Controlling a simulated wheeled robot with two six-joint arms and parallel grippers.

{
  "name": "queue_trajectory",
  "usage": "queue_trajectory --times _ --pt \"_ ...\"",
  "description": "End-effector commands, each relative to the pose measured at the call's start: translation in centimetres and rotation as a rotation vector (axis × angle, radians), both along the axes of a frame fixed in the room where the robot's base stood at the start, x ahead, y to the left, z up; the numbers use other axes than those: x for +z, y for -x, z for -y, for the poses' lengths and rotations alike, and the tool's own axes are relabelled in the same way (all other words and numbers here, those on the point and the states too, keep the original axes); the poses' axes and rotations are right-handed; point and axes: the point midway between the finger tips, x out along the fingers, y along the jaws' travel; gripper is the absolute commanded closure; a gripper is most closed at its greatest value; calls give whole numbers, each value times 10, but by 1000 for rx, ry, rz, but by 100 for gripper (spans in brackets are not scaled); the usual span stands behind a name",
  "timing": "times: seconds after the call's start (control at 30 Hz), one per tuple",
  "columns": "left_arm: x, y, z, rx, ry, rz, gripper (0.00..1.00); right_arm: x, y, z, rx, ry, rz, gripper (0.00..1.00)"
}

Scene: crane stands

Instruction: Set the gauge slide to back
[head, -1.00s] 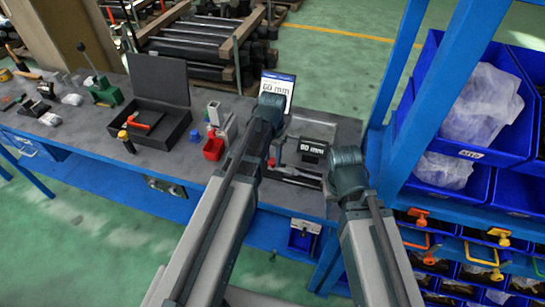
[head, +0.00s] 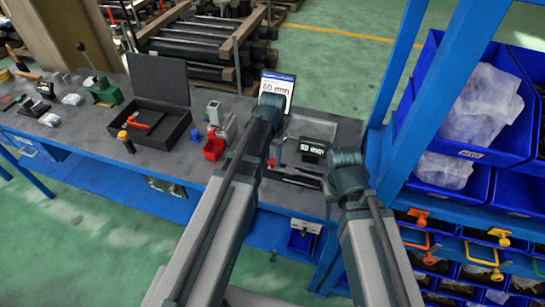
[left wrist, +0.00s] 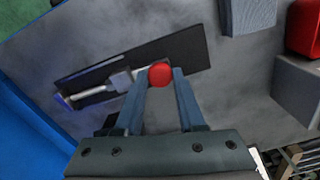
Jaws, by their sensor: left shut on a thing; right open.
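The gauge's black base plate (left wrist: 185,52) lies on the grey table, with a light rail and a grey block (left wrist: 120,80) on it. A red knob (left wrist: 160,75) sits between the fingertips of my left gripper (left wrist: 158,78), which is shut on it. In the head view my left gripper (head: 270,158) reaches the left end of the gauge, and its arm hides part of it. A black readout block (head: 313,148) with white digits stands behind; its digits are too small to read surely. My right gripper (head: 327,190) is open and empty, right of the gauge by the table's edge.
A card reading 60 mm (head: 277,88) stands behind the left arm. A blue rack post (head: 420,110) with bins closes off the right side.

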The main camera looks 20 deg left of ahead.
Motion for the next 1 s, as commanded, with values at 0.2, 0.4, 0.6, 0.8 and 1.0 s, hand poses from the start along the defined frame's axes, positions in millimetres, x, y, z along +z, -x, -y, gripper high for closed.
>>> queue_trajectory --times 0.2,0.4,0.6,0.8,1.0 --pt "0 0 -3 1 0 0 100 0 0 0 0 0 0 50" --pt "0 -1 -30 5 0 0 100 0 0 0 0 0 0 50" --pt "0 -1 -35 1 -3 0 100 0 0 0 0 0 0 50" --pt "0 -1 -35 1 -4 0 44 0 0 0 0 0 0 50" --pt "0 -1 -34 1 -2 0 31 0 0 0 0 0 0 50"
